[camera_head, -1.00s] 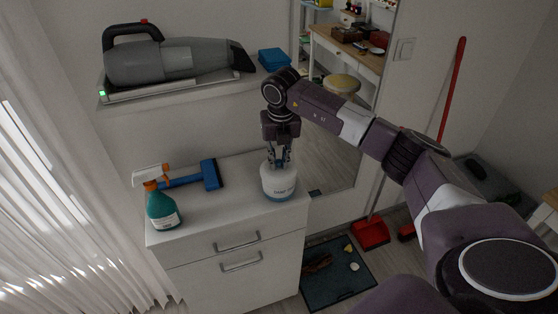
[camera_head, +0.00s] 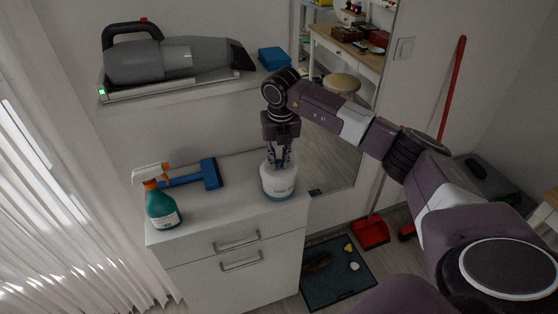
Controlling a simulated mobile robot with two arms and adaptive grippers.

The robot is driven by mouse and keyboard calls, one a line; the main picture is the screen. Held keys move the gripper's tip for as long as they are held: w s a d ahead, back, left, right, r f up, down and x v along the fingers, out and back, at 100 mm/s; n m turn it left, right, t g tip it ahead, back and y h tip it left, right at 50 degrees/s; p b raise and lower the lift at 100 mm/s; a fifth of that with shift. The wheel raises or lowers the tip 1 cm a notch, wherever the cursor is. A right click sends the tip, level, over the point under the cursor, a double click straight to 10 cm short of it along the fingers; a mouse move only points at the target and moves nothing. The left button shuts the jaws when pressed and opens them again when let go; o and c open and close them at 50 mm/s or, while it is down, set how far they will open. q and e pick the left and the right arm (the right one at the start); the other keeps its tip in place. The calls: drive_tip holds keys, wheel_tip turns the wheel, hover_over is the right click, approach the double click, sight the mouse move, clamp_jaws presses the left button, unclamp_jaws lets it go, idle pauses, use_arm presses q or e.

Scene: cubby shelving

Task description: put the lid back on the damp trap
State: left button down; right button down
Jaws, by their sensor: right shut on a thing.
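The damp trap (camera_head: 279,187), a small white tub with dark lettering and a bluish lower part, stands upright near the right end of the white cabinet top. My right gripper (camera_head: 279,163) points down directly above it, with its fingers shut on the white lid (camera_head: 269,166) at the top of the tub. The lid is partly hidden by the fingers. I cannot tell whether it is seated fully on the rim. My left gripper is not in view.
A green spray bottle (camera_head: 162,207) and a blue-headed brush (camera_head: 210,174) stand and lie left of the tub on the cabinet (camera_head: 225,216). A handheld vacuum (camera_head: 175,60) and a blue box (camera_head: 273,58) are on the shelf above. The cabinet top's front middle is clear.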

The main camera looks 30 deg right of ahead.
drive_tip(key=c, duration=1.8)
unclamp_jaws()
drive_tip(key=shift+o, duration=0.3)
drive_tip(key=o, duration=0.4)
drive_tip(key=shift+r, duration=0.15)
drive_tip(key=shift+r+p, duration=2.2)
drive_tip(key=shift+r, duration=1.2)
